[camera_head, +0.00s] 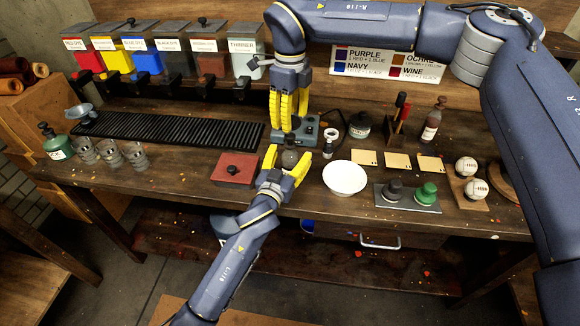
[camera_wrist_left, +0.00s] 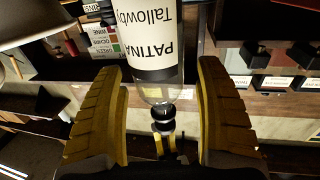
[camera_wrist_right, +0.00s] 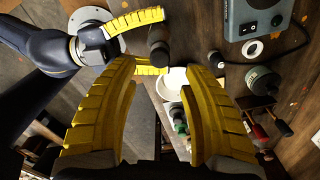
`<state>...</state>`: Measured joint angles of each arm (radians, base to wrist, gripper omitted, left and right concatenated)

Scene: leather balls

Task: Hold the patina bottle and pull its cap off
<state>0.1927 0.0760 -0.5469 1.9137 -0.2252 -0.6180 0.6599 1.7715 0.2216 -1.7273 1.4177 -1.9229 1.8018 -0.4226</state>
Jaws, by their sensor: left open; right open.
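The bottle (camera_head: 289,158) is small and mostly hidden in the head view. My right gripper (camera_head: 287,127) points down behind and above it, open and empty. In the right wrist view, the bottle (camera_wrist_right: 158,42) stands beyond my right fingertips, between the left gripper's fingers. Contact with the left fingers cannot be told.
A dark red box (camera_head: 235,169) lies left of the bottle. A grey device (camera_head: 305,132) is behind. A ribbed black mat (camera_head: 170,129) covers the back left.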

